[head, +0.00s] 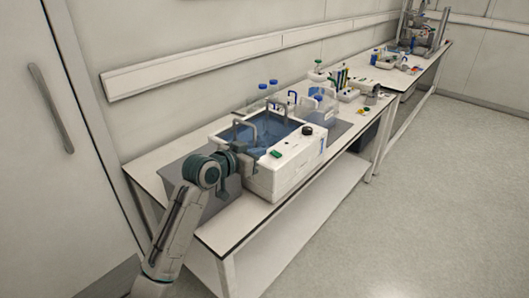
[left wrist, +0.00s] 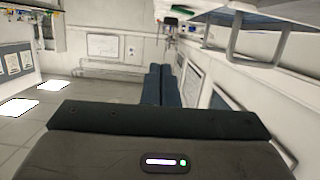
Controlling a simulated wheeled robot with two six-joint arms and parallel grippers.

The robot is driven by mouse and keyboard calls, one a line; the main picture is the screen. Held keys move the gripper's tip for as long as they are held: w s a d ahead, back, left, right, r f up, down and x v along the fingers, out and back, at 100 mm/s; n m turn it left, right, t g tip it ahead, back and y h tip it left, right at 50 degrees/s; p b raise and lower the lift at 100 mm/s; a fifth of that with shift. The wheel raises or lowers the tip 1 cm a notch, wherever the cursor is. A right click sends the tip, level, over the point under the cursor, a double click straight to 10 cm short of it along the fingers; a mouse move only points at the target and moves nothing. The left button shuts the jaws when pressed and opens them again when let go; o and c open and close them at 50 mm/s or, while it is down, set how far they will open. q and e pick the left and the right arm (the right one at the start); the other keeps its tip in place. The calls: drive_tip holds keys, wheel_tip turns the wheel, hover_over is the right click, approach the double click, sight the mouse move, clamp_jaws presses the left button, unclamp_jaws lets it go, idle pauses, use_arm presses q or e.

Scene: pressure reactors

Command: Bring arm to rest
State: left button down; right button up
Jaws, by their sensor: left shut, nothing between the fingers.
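My left arm comes in from the lower left in the head view. My left gripper (head: 243,163) is at the near left end of a white water bath (head: 290,165), close to its wall; I cannot tell whether it touches. In the left wrist view the two dark fingers (left wrist: 160,85) lie side by side, shut with nothing between them. A grey metal handle (left wrist: 262,45) of the bath shows at the upper right of that view. My right gripper is not in view.
The bath stands on a long white table (head: 235,225) along the wall. Blue-capped bottles (head: 268,85) and small lab items stand behind it. A second bench (head: 415,80) with equipment is farther back. The floor (head: 430,200) at the right is clear.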

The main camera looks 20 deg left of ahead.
use_arm(q)
drive_tip(key=s+d+f+n+g+y, duration=0.1)
drive_tip(key=s+f+g+y, duration=0.3)
drive_tip(key=s+f, duration=1.35)
drive_tip(key=s+a+f+n+g+y, duration=0.1)
drive_tip(key=s+f+g, duration=0.25)
drive_tip(key=s, duration=0.85)
drive_tip(key=s+a+f+n+g+y, duration=0.1)
drive_tip(key=s+f+g, duration=0.3)
drive_tip(key=s, duration=0.8)
drive_tip(key=s+f+x, duration=0.1)
drive_tip(key=s+x, duration=0.2)
drive_tip(key=x, duration=1.1)
drive_tip(key=s+x, duration=0.2)
drive_tip(key=x, duration=1.2)
drive_tip(key=s+a+f+g, duration=0.1)
drive_tip(key=s+f, duration=1.7)
drive_tip(key=f, duration=0.3)
drive_tip(key=shift+s+a+f, duration=0.15)
drive_tip(key=shift+s+a, duration=0.1)
drive_tip(key=shift+a, duration=0.15)
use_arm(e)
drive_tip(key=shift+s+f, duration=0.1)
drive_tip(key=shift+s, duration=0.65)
use_arm(q)
drive_tip(key=shift+g, duration=0.25)
